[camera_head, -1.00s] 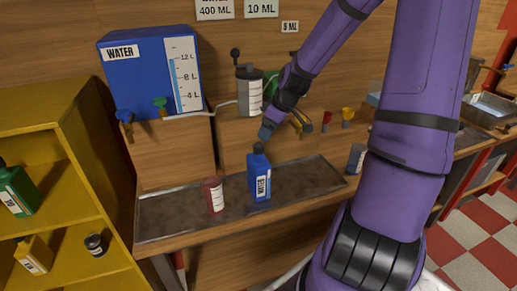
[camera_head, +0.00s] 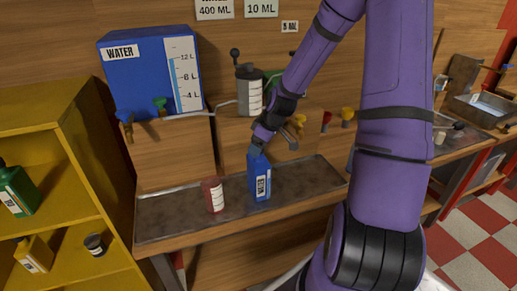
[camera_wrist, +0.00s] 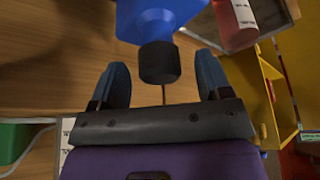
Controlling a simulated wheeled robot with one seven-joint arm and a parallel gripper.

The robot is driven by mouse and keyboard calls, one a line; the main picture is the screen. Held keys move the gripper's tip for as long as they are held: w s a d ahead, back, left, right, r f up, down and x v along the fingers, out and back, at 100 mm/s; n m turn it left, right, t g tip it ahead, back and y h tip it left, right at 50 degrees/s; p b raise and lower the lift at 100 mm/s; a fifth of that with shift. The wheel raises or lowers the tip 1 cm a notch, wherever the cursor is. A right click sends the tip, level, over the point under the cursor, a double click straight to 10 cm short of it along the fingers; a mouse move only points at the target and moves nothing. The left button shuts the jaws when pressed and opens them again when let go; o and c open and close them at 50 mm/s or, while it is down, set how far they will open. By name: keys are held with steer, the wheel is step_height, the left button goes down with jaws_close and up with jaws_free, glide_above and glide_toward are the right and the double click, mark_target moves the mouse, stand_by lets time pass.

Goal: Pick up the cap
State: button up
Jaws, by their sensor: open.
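The cap (camera_wrist: 159,63) is a black cylinder on the neck of the blue water bottle (camera_wrist: 160,18), seen between my fingers in the wrist view. In the head view the blue bottle (camera_head: 261,180) stands upright on the metal tray, and its cap is hidden behind my gripper. My gripper (camera_head: 256,148) is at the bottle's top. In the wrist view my gripper (camera_wrist: 161,82) has its two blue fingers apart, one on each side of the cap, with visible gaps. It holds nothing.
A red bottle (camera_head: 213,195) stands close to the left of the blue bottle on the tray (camera_head: 170,218). A blue water tank (camera_head: 143,80) and a grey dispenser (camera_head: 249,91) are behind. A yellow shelf (camera_head: 80,190) is at the left.

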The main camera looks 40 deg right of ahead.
steer(key=shift+c, duration=0.5)
steer(key=c, duration=0.9)
